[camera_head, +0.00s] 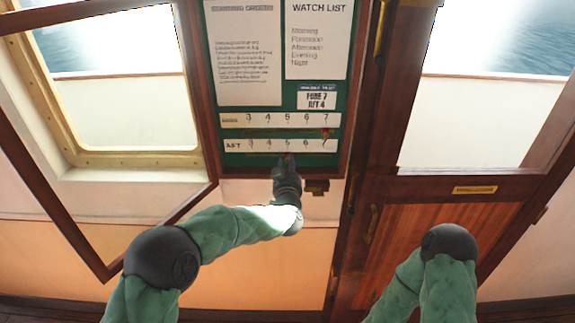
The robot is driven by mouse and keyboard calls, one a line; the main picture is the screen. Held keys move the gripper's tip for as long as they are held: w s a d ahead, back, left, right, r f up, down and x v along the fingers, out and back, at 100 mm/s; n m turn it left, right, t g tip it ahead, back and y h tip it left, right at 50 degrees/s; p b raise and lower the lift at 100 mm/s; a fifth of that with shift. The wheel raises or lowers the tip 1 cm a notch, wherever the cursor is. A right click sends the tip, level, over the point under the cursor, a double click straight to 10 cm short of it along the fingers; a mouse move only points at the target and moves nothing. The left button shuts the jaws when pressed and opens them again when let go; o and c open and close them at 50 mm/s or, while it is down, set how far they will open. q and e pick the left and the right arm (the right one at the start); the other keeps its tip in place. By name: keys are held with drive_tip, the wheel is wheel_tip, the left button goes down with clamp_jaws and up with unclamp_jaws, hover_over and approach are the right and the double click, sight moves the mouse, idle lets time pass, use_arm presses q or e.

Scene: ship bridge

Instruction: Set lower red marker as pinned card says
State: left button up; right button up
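The pinned card (317,97) on the green board reads FORE 7 and AFT 4. The lower scale (310,145), labelled AFT, runs from 3 to 7. The lower red marker (287,156) shows only as a small reddish bit just under the 5, mostly hidden by my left gripper. My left gripper (286,163) points up at the board's lower edge, right at this marker. Its fingers are too small and dark to tell whether they are open or touching the marker. The upper red marker (326,132) sits at the 7 of the upper scale (270,119). My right gripper is out of view.
A text sheet (243,60) and a watch list (317,40) hang higher on the board. The board's wooden frame (359,100) borders it. An open window (120,80) is at the left and a wooden door (430,240) at the right.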

sight(270, 155)
use_arm(q)
clamp_jaws()
drive_tip(key=a+b, duration=0.2)
drive_tip(key=a, duration=0.4)
drive_tip(key=shift+d, duration=0.15)
drive_tip(key=o, duration=0.5)
unclamp_jaws()
drive_tip(key=s, duration=1.2)
drive_tip(key=shift+f, duration=0.1)
